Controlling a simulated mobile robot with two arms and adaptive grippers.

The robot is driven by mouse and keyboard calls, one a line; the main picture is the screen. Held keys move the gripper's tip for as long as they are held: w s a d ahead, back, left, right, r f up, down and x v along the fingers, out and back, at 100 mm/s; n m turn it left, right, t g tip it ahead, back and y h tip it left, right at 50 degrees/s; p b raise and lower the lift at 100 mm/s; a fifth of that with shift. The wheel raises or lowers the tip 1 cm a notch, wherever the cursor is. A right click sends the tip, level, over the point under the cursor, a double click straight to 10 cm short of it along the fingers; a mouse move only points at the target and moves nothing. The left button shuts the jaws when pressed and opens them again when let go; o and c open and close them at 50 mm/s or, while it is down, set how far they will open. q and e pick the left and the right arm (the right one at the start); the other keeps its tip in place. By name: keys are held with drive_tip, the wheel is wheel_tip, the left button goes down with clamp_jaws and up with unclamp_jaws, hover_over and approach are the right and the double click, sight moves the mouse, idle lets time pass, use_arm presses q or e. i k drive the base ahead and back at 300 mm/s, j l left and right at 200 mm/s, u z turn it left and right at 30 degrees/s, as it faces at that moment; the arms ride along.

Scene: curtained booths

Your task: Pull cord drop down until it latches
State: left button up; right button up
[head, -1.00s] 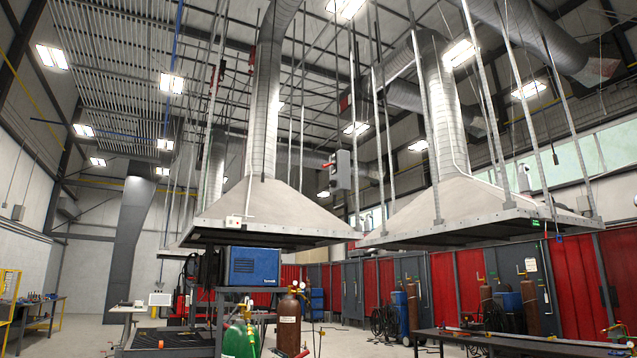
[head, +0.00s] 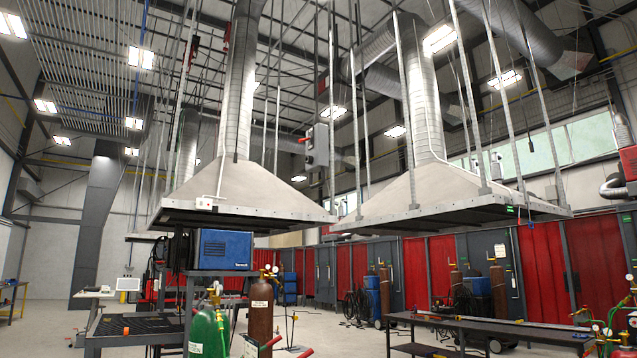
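Several thin dark cords hang from the ceiling. One ends in a small black fitting (head: 530,147) in front of the windows, above the right fume hood (head: 425,190). Another dark cord end (head: 235,157) hangs in front of the left fume hood (head: 245,190). I cannot tell for sure which of these is the cord drop, or whether any is latched; they are too small. Neither of my grippers shows in the head view, and no arm is near the cords.
A blue welding machine (head: 222,250) stands on a cart. Green (head: 210,333) and brown (head: 260,312) gas cylinders stand before it. Red curtained booths (head: 540,270) line the back. Floor is open at left.

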sight(317, 158)
drive_tip(key=i+j+z, duration=0.25)
drive_tip(key=i+j, duration=0.45)
drive_tip(key=i+j+z, duration=0.25)
drive_tip(key=i+j, duration=0.45)
drive_tip(key=j, duration=0.15)
